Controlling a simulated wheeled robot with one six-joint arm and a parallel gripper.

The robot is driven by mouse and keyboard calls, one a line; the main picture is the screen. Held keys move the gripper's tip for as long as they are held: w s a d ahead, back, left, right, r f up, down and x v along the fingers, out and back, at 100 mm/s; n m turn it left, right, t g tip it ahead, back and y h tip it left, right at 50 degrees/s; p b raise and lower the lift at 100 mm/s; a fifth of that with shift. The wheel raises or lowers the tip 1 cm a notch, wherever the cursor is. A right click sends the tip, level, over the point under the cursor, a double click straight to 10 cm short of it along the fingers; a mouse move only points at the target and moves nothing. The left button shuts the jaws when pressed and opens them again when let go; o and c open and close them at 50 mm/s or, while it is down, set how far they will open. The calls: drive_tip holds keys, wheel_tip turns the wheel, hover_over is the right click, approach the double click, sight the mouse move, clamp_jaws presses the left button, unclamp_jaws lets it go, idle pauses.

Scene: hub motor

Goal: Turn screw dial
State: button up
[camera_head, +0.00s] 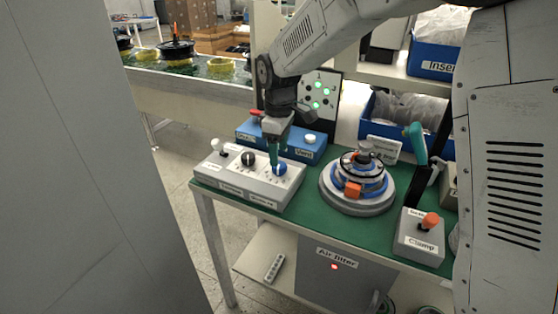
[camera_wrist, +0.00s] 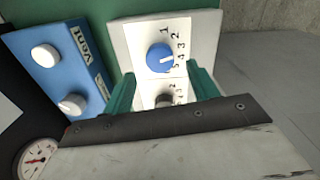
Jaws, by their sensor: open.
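A white control box (camera_head: 235,187) stands at the left front of the green table. Its blue dial (camera_head: 281,168) is at the right end and its black dial (camera_head: 248,159) is in the middle. In the wrist view the blue dial (camera_wrist: 160,57) has numbers around it and a pale pointer mark toward the right. The dark dial (camera_wrist: 165,100) is partly hidden by my gripper. My gripper (camera_wrist: 160,73) is open, its green fingers apart, with the blue dial just beyond and between the tips. In the head view my gripper (camera_head: 274,158) points down at the blue dial; contact cannot be told.
A blue box labelled Vent (camera_head: 301,154) with white knobs stands behind the control box. A round hub motor (camera_head: 357,184) sits on the right, near a Clamp box (camera_head: 419,237) with an orange lever. A panel with green lights (camera_head: 319,96) is behind.

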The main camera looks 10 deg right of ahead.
sight(279, 169)
drive_tip(key=shift+f, duration=2)
drive_tip(key=c, duration=1)
